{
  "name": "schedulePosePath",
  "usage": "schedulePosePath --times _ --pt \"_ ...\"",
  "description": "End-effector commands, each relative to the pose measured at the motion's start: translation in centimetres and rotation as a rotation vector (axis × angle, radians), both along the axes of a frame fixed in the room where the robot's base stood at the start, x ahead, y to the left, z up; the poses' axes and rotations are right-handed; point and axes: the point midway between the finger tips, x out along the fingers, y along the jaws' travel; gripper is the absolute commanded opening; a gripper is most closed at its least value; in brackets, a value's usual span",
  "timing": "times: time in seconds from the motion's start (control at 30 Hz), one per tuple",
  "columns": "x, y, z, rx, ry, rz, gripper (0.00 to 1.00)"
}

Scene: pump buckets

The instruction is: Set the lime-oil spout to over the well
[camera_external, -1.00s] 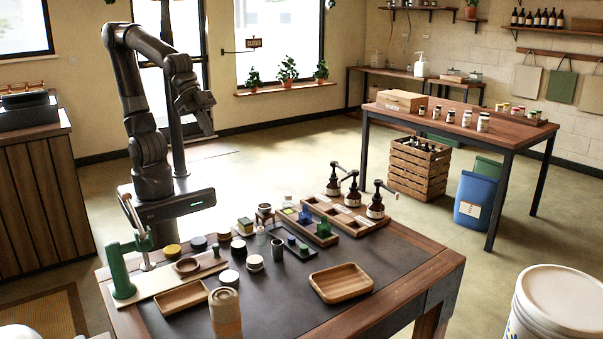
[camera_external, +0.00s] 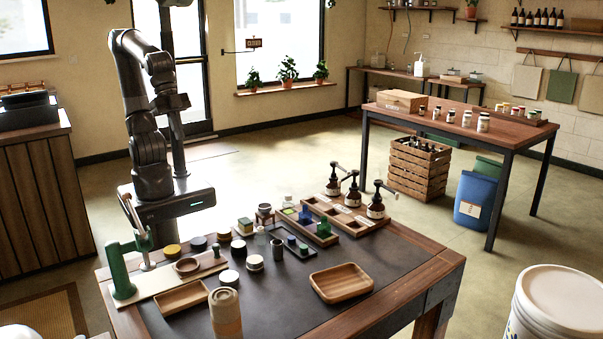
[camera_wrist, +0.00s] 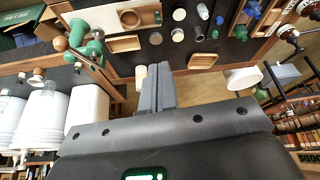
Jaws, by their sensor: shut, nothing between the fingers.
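Three dark brown bottles with black pump spouts stand in a wooden tray at the far right of the near table: a back one (camera_external: 333,187), a middle one (camera_external: 353,195) and a front one (camera_external: 375,208). Their labels are too small to read, so I cannot tell which is lime oil. The tray (camera_external: 350,228) has compartments in front of the bottles; I cannot tell which part is the well. My gripper (camera_wrist: 156,70) is shut and empty in the wrist view, well away from the bottles. Its fingers are not clear in the external view.
A green press (camera_external: 122,270) stands at the table's left. Small jars, a cylinder (camera_external: 225,312) and wooden dishes, one at front right (camera_external: 341,283), sit on the dark mat. White buckets (camera_wrist: 50,118) show in the wrist view.

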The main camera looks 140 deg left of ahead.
Motion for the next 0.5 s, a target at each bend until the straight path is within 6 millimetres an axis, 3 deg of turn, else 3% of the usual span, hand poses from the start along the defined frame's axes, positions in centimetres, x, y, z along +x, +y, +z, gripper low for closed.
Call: schedulePosePath --times 0.1,0.5 --pt "2.8 2.7 -0.4 0.013 0.057 0.116 0.00" --pt "10.7 12.9 -3.3 0.144 0.187 0.518 0.00"
